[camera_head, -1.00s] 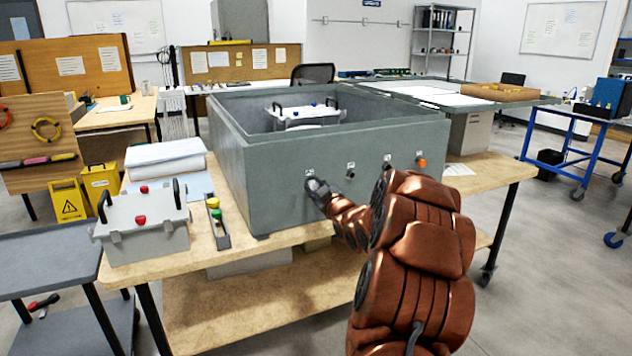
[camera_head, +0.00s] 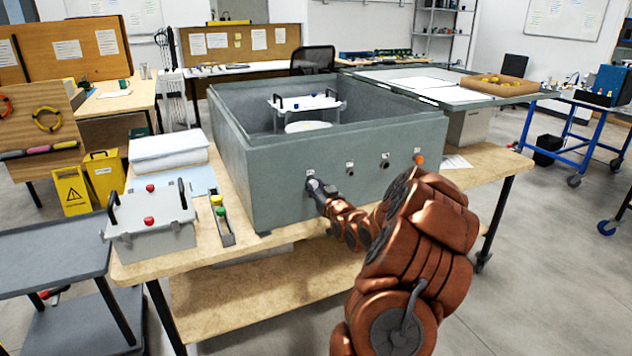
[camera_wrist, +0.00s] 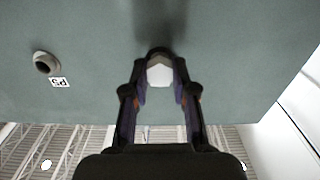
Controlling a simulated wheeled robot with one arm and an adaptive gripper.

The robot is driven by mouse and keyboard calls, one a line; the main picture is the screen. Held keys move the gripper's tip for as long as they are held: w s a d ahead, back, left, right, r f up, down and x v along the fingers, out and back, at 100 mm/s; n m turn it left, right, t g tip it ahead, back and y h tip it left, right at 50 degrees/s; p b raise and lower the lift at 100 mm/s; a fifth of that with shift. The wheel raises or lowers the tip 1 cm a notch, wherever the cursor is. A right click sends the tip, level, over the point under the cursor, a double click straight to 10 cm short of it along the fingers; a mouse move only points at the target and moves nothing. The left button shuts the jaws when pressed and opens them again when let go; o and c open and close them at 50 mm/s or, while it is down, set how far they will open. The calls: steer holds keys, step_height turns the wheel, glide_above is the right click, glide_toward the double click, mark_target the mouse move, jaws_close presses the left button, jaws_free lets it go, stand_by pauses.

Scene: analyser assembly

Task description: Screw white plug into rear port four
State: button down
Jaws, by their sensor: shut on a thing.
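The grey open-topped analyser box (camera_head: 270,180) stands on the wooden bench, with a row of ports along its facing wall. My gripper (camera_head: 318,187) is at the leftmost port, pointing at the wall. In the wrist view my gripper (camera_wrist: 160,80) is closed around a white plug (camera_wrist: 159,73), which faces the grey wall. The port behind the plug is hidden, so I cannot tell how deep the plug sits. A neighbouring port (camera_wrist: 44,63) with a small label shows to the left in the wrist view. In the head view an orange plug (camera_head: 419,159) sits at the rightmost port.
A small tray (camera_head: 228,239) with yellow and green caps lies left of the box. Beside it stands a grey lidded case (camera_head: 153,238) with red knobs and black handles. The bench top has free room before the box.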

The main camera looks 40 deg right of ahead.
steer(key=m+p, duration=0.2)
steer(key=m, duration=0.1)
steer(key=m+p, duration=0.1)
steer(key=shift+r+m, duration=0.25)
steer(key=shift+m, duration=0.05)
steer(key=shift+f+m+p, duration=0.2)
steer(key=shift+m+p, duration=0.1)
steer(key=shift+m, duration=0.7)
steer(key=c, duration=1.1)
jaws_free()
steer(key=shift+o, duration=0.2)
